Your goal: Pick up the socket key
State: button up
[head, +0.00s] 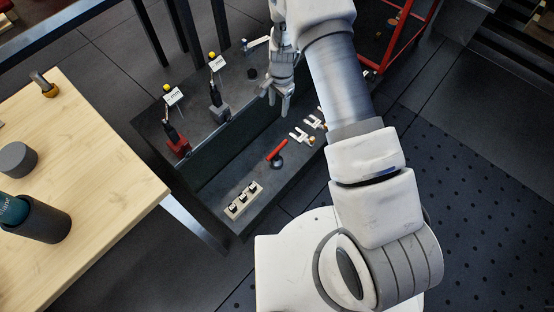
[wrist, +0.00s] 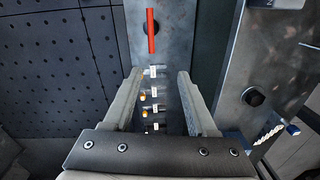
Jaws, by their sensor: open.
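A red bar with a dark round part (head: 277,153), which looks like the socket key, is on the low front ledge of the dark bench. The same red bar (wrist: 152,30) shows near the top of the wrist view, beyond my fingertips and clear of them. My gripper (head: 274,104) is open and empty, above the bench and up from the red bar in the head view. Its two fingers (wrist: 159,74) are spread wide in the wrist view, with the ledge visible below between them.
Small white pieces with orange ends (head: 300,136) sit on the ledge beside the red bar. A pale block with dark pegs (head: 243,201) lies at its near end. Tagged red (head: 177,146) and grey (head: 220,112) fixtures stand on the bench. A wooden table (head: 105,170) is at left.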

aim_at(277, 148)
jog(key=shift+m, duration=0.5)
jog(key=f+b, duration=0.1)
jog(key=f, duration=0.6)
jog(key=s+f+b, duration=0.1)
jog(key=f+b, duration=0.1)
jog(key=f, duration=0.5)
jog(key=f+b, duration=0.2)
jog(key=f, duration=0.6)
jog(key=shift+s+a, duration=0.1)
jog(key=shift+s, duration=0.05)
jog(key=shift+s+a+f+b, duration=0.1)
jog(key=shift+s+f+b, duration=0.1)
jog(key=shift+f+b, duration=0.8)
jog(key=shift+s+a+f+b, duration=0.15)
jog(key=shift+f+b, duration=0.25)
jog(key=shift+f, duration=1.2)
jog(key=shift+d, duration=0.1)
grip_shut()
jog(key=shift+r, duration=0.1)
